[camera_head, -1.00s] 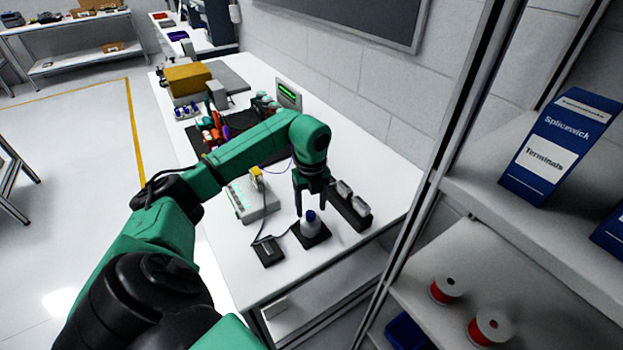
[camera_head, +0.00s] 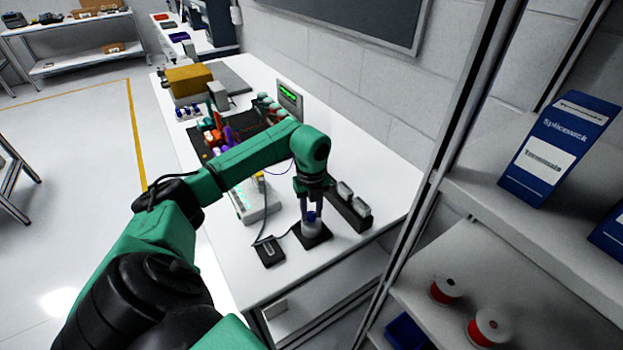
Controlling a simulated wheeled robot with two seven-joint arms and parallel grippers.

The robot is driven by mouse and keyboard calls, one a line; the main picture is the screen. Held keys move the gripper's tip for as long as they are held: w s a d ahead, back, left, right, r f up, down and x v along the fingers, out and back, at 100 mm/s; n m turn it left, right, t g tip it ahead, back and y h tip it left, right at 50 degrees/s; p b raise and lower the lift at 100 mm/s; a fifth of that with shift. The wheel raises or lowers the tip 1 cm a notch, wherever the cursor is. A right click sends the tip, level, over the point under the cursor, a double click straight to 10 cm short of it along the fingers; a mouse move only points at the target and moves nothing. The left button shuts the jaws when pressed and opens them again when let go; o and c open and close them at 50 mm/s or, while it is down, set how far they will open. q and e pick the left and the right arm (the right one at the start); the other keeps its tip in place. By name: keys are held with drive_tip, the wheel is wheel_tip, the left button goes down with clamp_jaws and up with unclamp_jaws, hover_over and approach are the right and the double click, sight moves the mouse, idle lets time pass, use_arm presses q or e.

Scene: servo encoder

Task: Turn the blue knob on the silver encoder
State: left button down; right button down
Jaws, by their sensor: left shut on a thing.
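The silver encoder (camera_head: 311,230) stands upright on a black square base (camera_head: 313,240) near the front right of the white table. Its blue knob (camera_head: 311,217) is on top and partly hidden by the fingers. My left gripper (camera_head: 311,212) points down over the encoder and is shut on the blue knob, one finger on each side. My right gripper is not in view.
A small black box (camera_head: 269,252) with a cable lies left of the encoder. A light box with green lights (camera_head: 253,200) stands behind it. A black holder with grey parts (camera_head: 349,208) is close on the right. A shelf with a blue carton (camera_head: 560,148) is further right.

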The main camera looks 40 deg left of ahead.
use_arm(q)
drive_tip(key=m+b, duration=0.2)
drive_tip(key=m, duration=0.1)
drive_tip(key=m+b, duration=0.1)
drive_tip(key=m, duration=0.3)
drive_tip(key=m+b, duration=0.1)
drive_tip(key=m, duration=0.3)
drive_tip(key=shift+b, duration=0.4)
drive_tip(key=m+b, duration=0.1)
drive_tip(key=m, duration=0.4)
drive_tip(key=shift+a, duration=0.1)
drive_tip(key=m, duration=0.4)
drive_tip(key=shift+r+m, duration=0.1)
drive_tip(key=shift+m, duration=0.2)
drive_tip(key=m+b, duration=0.1)
drive_tip(key=m, duration=0.8)
drive_tip(key=shift+w, duration=0.1)
drive_tip(key=m, duration=0.5)
